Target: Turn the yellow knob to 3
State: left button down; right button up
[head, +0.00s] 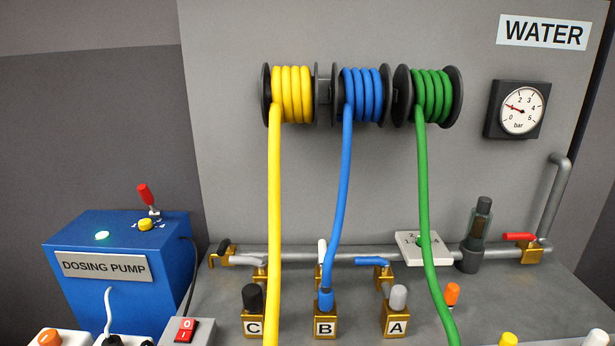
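The yellow knob (145,224) sits on top of the blue dosing pump (120,270) at the left. Small white marks lie around the knob, but they are too small to read, so I cannot tell its setting. A red-tipped lever (146,195) stands just behind the knob. A green lamp (102,236) glows on the pump's top to the left of it. Neither of my grippers is in view.
Yellow (274,220), blue (340,200) and green (424,190) hoses hang from wall reels. Brass outlets C, B and A and a pipe (350,256) stand right of the pump. A red rocker switch (186,330) is in front. Space above the pump looks clear.

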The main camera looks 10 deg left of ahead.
aim_at(145, 224)
jog(key=u, duration=1.45)
jog(key=i+j, duration=0.15)
jog(key=j, duration=0.15)
jog(key=i+j, duration=0.1)
jog(key=j, duration=0.15)
jog(key=i+j+z, duration=0.1)
jog(key=j, duration=0.2)
jog(key=i, duration=0.05)
